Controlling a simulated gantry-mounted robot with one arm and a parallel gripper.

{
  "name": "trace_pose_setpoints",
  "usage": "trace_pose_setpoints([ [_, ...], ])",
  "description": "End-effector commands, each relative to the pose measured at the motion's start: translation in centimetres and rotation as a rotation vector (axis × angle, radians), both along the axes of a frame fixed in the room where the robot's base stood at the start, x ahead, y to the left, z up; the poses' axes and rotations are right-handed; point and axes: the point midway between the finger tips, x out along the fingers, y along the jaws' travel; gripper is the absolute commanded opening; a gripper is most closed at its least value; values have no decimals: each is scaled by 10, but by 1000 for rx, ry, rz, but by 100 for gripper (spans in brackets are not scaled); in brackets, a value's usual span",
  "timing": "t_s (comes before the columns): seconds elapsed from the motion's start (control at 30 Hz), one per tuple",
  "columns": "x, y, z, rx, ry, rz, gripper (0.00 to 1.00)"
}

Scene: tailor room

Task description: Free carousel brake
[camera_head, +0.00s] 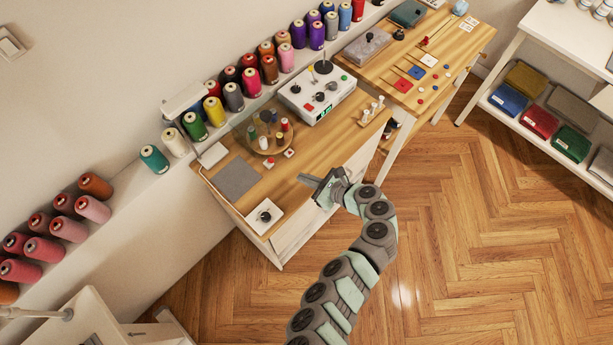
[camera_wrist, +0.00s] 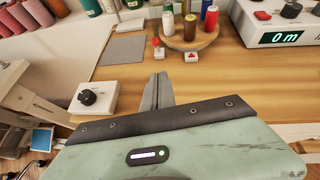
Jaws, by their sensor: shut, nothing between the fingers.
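The carousel (camera_head: 268,150) is a round wooden tray with several thread spools, under what looks like a clear cover in the head view. Its front rim (camera_wrist: 196,46) shows at the top of the wrist view. In front of it are a small white block with a red triangle (camera_wrist: 191,56) and a small red-topped piece (camera_wrist: 157,42). Which part is the brake, I cannot tell. A white box with a black knob (camera_head: 265,215) stands at the table's front left corner, also in the wrist view (camera_wrist: 92,98). My gripper (camera_head: 309,180) is shut and empty, above the table's front edge, apart from everything.
A white device with a green display (camera_head: 318,92) stands behind right of the carousel. A grey mat (camera_head: 236,178) lies at left. Small pegs on a wooden stand (camera_head: 372,112) are at right. Bare wood (camera_wrist: 215,88) lies between my gripper and the carousel.

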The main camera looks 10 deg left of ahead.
Motion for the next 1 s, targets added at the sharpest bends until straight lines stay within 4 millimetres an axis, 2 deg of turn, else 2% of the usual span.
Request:
trace_pose_setpoints([
  [0.1,6,18,-11,1,4,3,0],
  [0.43,22,53,-32,0,1,4,0],
  [0.6,31,76,-23,-1,1,2,0],
  [0.8,37,86,-20,-2,-2,-1,0],
  [1.0,37,87,-20,-2,-1,-1,0],
])
